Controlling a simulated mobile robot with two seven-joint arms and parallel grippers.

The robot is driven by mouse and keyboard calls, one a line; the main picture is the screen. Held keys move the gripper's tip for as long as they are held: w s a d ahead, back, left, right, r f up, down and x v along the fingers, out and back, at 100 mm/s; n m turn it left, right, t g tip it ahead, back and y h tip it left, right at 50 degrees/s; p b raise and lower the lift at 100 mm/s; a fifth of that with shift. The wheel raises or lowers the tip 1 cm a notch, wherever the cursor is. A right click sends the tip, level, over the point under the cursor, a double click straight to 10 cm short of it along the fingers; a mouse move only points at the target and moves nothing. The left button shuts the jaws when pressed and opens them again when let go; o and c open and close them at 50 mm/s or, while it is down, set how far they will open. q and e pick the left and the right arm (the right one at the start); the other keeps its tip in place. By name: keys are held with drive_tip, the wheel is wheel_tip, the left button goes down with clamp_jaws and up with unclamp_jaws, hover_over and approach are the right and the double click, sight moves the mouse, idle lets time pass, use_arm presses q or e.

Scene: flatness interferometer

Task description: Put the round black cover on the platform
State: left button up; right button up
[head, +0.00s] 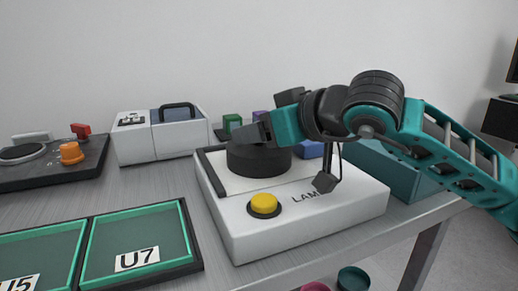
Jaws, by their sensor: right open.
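The round black cover (258,161) is in the head view, on the pale top plate of the white device, which looks like the platform (295,185). It appears level and flat on that plate, towards its left side. My right gripper (291,156) comes in from the right with its jaws apart. One dark finger is at the cover's upper rim and hides part of it; the other hangs to the right of the cover. Whether the near finger touches the cover cannot be told. My left gripper is not in view.
The device has a yellow button (264,203) in front and lettering partly reading "LAM". Green-lined trays (140,251) lie at front left. A grey handled box (160,134) and a dark control panel (52,163) stand behind. A teal bin (390,172) is at right.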

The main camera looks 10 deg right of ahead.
drive_tip(key=shift+w+a+f, duration=0.1)
drive_tip(key=shift+w, duration=0.05)
clamp_jaws()
idle(0.5)
